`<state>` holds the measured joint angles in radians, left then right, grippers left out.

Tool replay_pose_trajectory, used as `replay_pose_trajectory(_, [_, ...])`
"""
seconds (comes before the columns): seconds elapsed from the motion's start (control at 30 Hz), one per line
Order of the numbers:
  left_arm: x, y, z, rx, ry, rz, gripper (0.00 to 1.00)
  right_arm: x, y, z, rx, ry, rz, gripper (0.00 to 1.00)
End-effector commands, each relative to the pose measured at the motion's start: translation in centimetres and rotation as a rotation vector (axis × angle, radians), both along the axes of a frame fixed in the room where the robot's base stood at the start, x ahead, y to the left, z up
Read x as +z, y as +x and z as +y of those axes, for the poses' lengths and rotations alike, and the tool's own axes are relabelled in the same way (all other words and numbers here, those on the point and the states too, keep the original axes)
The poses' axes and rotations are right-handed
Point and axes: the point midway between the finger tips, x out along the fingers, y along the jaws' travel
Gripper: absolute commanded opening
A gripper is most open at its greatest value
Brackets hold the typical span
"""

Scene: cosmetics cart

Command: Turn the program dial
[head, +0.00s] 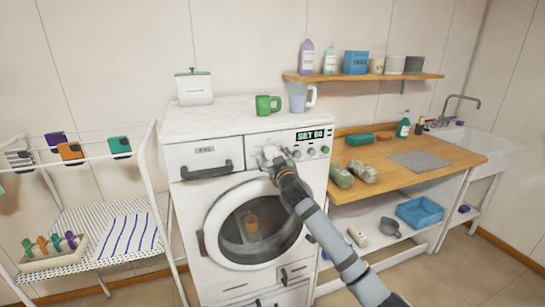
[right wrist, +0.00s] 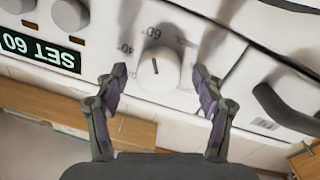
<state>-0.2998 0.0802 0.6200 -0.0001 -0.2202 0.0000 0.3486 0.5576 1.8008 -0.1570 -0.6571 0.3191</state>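The white program dial (right wrist: 158,72) sits on the washing machine's control panel, with a dark pointer line and printed numbers around it. In the right wrist view my right gripper (right wrist: 158,88) is open. Its two fingers stand apart on either side of the dial, with gaps between them and the knob. In the head view the right gripper (head: 270,158) is in front of the panel and largely hides the dial. The display (head: 310,134) reads SET 60; it also shows upside down in the right wrist view (right wrist: 38,48). My left gripper is not in view.
Small knobs (head: 311,152) are right of the dial, and a drawer handle (head: 206,171) is left. A wooden counter (head: 440,150) adjoins right, a drying rack (head: 160,150) left.

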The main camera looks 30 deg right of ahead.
Motion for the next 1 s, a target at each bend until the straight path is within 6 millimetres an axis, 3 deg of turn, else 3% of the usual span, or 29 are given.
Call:
replay_pose_trajectory(0.27, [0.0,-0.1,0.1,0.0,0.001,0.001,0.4,0.1,-0.5,0.1,0.001,-0.004,-0.001,0.7])
replay_pose_trajectory(0.37, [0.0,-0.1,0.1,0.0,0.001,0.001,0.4,0.0,-2.0,0.6,0.002,-0.007,0.0,0.7])
replay_pose_trajectory(0.6, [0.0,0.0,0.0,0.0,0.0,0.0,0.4,-0.3,-7.9,2.5,0.003,-0.015,0.004,0.7])
replay_pose_trajectory(0.7, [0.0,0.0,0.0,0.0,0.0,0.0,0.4,-0.3,-9.6,3.1,0.003,-0.013,0.004,0.7])
replay_pose_trajectory(1.0, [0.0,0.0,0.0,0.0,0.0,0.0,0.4,-0.4,-11.4,3.6,0.0,-0.003,0.0,0.7])
